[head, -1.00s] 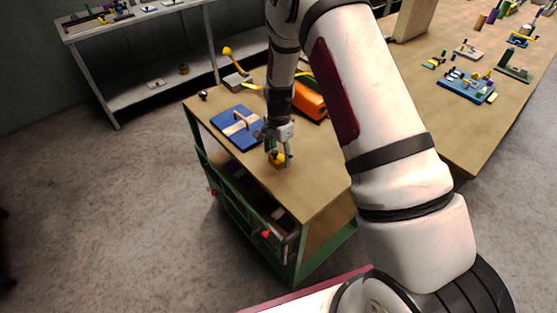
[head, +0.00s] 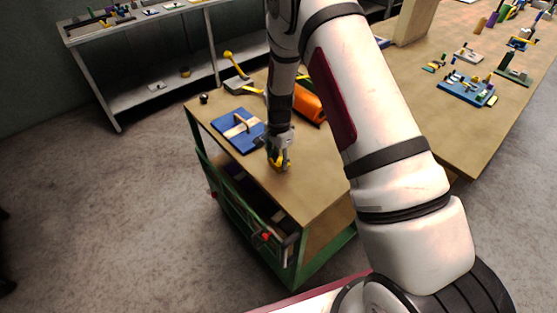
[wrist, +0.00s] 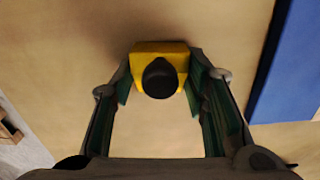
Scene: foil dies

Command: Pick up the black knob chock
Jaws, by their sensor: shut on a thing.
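The black knob chock is a yellow block (wrist: 143,58) with a round black knob (wrist: 160,78) on top, seen from above in the wrist view. My gripper (wrist: 160,80) has its two green-padded fingers against the left and right sides of the block, shut on it. In the head view my gripper (head: 279,163) points down at the cart's wooden top, with some yellow of the chock (head: 275,164) showing between the fingers. The block appears to be on or very near the top; any gap beneath it cannot be told.
A blue board with a light wooden piece (head: 230,122) lies just left of my gripper. An orange object (head: 309,104) lies behind it on the right. A small black ball-like thing (head: 204,98) sits at the cart's far left corner. The wooden top (head: 302,185) in front is clear.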

